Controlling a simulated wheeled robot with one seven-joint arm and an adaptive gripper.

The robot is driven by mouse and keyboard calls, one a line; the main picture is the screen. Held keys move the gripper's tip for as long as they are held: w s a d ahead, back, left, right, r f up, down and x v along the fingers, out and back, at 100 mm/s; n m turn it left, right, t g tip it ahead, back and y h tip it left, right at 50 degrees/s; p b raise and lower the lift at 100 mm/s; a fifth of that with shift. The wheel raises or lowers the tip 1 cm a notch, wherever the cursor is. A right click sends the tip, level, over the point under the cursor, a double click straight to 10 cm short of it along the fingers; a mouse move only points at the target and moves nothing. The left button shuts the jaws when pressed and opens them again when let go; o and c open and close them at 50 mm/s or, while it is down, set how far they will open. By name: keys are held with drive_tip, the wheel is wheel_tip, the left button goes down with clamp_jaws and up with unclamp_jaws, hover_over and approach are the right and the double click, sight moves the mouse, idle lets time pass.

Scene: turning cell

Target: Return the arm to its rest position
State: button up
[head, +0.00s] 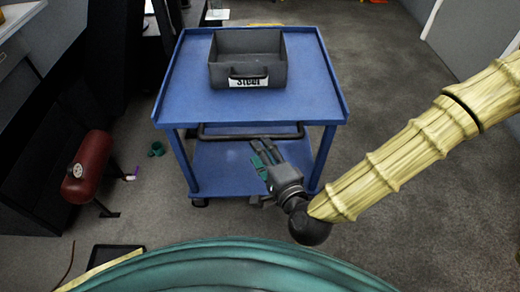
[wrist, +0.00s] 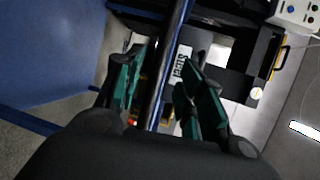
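My gripper (head: 262,150) is at the end of my arm, which reaches in from the right in the head view. It is in front of the blue cart, near the cart's black handle bar (head: 225,137). In the wrist view the green-padded fingers of my gripper (wrist: 160,85) are spread, with no held object visible between them. A dark bar (wrist: 172,55) shows in the gap; I cannot tell how far beyond the fingers it is.
The blue cart (head: 185,95) carries a grey bin (head: 217,72) labelled "Steel" (head: 248,83). A red tank (head: 88,168) and a small green object (head: 156,149) are on the left. Dark furniture stands at the far left. Grey floor (head: 385,75) is open right of the cart.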

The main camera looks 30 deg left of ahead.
idle(0.4)
drive_tip(key=s+d+f+n+g+h, duration=0.3)
drive_tip(key=d+f, duration=0.7)
drive_tip(key=f, duration=0.2)
drive_tip(key=s+d+f+n+g+h, duration=0.2)
drive_tip(key=d+f+h, duration=0.1)
drive_tip(key=d+f, duration=0.75)
drive_tip(key=s+d+f+n+g+h, duration=0.1)
drive_tip(key=s+d+f+g+h, duration=0.2)
drive_tip(key=d, duration=0.4)
drive_tip(key=s+d+f+n+h, duration=0.1)
drive_tip(key=s+d+f, duration=0.3)
drive_tip(key=d, duration=0.4)
drive_tip(key=s+d+f+n+g+h, duration=0.1)
drive_tip(key=s+d+f+g+h, duration=0.2)
drive_tip(key=d, duration=0.4)
wheel_tip(320, 180, up, 29)
drive_tip(key=t+p, duration=0.1)
drive_tip(key=p, duration=2.8)
drive_tip(key=shift+s+d+y, duration=0.25)
drive_tip(key=shift+s+y, duration=0.05)
drive_tip(key=shift+s, duration=0.1)
drive_tip(key=shift+a, duration=0.1)
